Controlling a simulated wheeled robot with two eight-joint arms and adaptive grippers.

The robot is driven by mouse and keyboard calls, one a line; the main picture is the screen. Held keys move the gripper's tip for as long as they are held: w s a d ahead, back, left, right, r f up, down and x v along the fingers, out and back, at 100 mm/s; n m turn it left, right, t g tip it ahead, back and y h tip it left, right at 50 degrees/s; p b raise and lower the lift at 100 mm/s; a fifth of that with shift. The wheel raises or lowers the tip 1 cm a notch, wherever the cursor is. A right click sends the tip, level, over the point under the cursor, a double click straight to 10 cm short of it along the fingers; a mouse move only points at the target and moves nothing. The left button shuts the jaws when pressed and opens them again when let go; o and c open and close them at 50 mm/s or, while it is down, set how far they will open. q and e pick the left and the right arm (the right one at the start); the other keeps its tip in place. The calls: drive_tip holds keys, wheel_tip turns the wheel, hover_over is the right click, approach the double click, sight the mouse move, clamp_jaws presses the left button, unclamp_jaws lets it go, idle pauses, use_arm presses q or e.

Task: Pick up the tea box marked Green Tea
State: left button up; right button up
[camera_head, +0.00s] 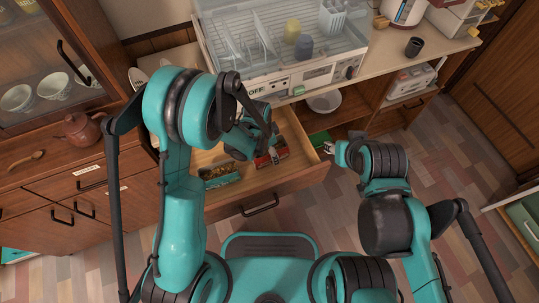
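An open wooden drawer (278,184) holds two small boxes. One box with green edges and a brownish top (220,176) lies at the left. A red box (282,153) lies at the right. The print on both is too small to read, so I cannot tell which is marked Green Tea. My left gripper (270,153) reaches down into the drawer at the red box. My own arm partly hides it, and I cannot tell whether its fingers are open or touching the box. My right gripper (329,147) is right of the drawer, away from both boxes; its fingers are too small to judge.
The dish dryer (320,75) stands on the counter above the drawer. A shelf right of the drawer holds a white bowl (324,102) and a green item (319,138). A brown teapot (80,130) stands on the left cabinet.

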use_arm(q)
drive_tip(key=shift+r, duration=0.1)
drive_tip(key=shift+c, duration=0.4)
drive_tip(key=c, duration=1.3)
drive_tip(key=shift+o, duration=0.2)
